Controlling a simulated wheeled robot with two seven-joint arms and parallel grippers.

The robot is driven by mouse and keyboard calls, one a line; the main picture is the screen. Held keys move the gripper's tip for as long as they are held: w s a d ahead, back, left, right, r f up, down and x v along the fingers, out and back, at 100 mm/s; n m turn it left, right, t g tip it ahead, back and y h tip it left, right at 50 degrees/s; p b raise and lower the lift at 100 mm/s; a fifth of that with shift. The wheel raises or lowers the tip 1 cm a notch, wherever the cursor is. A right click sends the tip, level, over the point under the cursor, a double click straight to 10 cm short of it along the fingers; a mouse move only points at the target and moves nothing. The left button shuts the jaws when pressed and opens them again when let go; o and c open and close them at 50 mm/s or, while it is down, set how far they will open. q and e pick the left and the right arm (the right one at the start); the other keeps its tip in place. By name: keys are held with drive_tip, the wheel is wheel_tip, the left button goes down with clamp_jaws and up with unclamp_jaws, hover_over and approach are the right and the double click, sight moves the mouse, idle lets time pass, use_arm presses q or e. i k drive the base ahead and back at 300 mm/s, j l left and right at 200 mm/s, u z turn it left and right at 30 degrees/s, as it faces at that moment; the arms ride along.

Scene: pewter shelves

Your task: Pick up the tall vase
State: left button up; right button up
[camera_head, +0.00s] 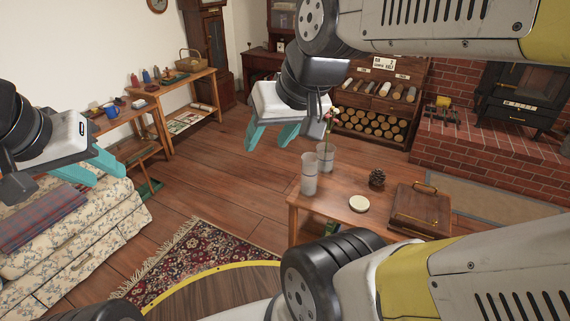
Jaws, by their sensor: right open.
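Two pale, translucent cylindrical vases stand upright on the wooden table in the middle right. The nearer one (309,175) looks taller and stands near the table's left edge. The other vase (325,160) is just behind it to the right, with a pink flower (328,125) on a stem. My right gripper (266,147) has teal fingers spread apart, empty, up and to the left of the vases and apart from them. My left gripper (109,181) is far left, over the sofa side, its teal fingers apart and empty.
The table (330,208) also bears a pine cone (377,179), a round pale disc (359,203) and a wooden case (420,212). A log rack (375,125) and brick hearth (480,140) stand behind.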

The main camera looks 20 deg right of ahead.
sight(309, 175)
drive_tip(key=z, duration=1.05)
drive_tip(key=i+l+u, duration=0.45)
drive_tip(key=u, duration=0.15)
drive_tip(key=i+l+u, duration=0.15)
drive_tip(key=l+u, duration=0.15)
drive_tip(key=l, duration=0.15)
drive_tip(key=i+l+u, duration=0.1)
drive_tip(key=l+u, duration=0.2)
